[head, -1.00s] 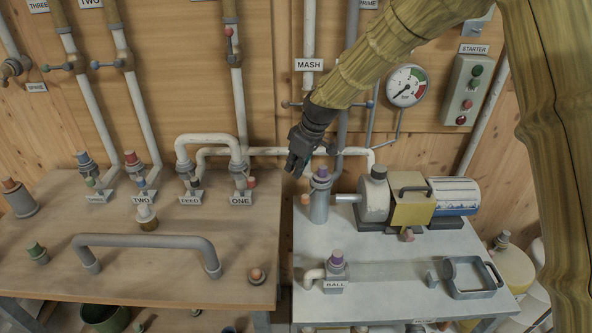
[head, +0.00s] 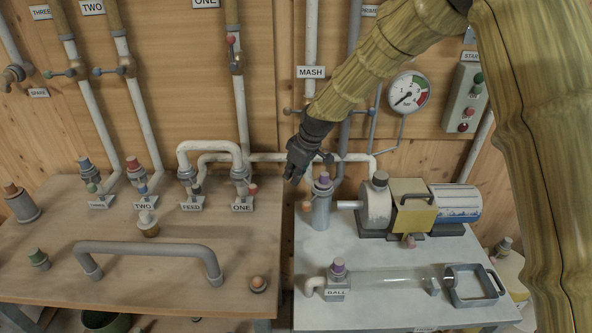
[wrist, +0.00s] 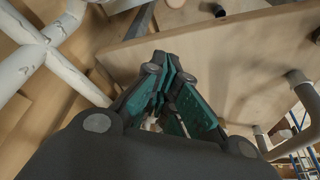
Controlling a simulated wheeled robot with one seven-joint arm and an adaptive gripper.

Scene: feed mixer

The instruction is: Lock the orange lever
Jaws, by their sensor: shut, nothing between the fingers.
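A small orange lever end (head: 307,206) shows at the left side of the grey upright cylinder (head: 321,210) with a purple cap, at the back left of the right-hand table. My gripper (head: 292,179) is shut and empty, pointing down, just above and to the left of that lever end. It looks apart from it, though the exact gap is hard to judge. In the wrist view my dark gripper with teal pads (wrist: 160,118) fills the middle. The orange lever cannot be made out there.
A white pipe (head: 270,158) runs behind my gripper. The ONE valve (head: 240,183) with a red lever stands to the left, and the pump (head: 376,205) to the right. A grey handle bar (head: 150,248) stands on the left table. A gap separates the tables.

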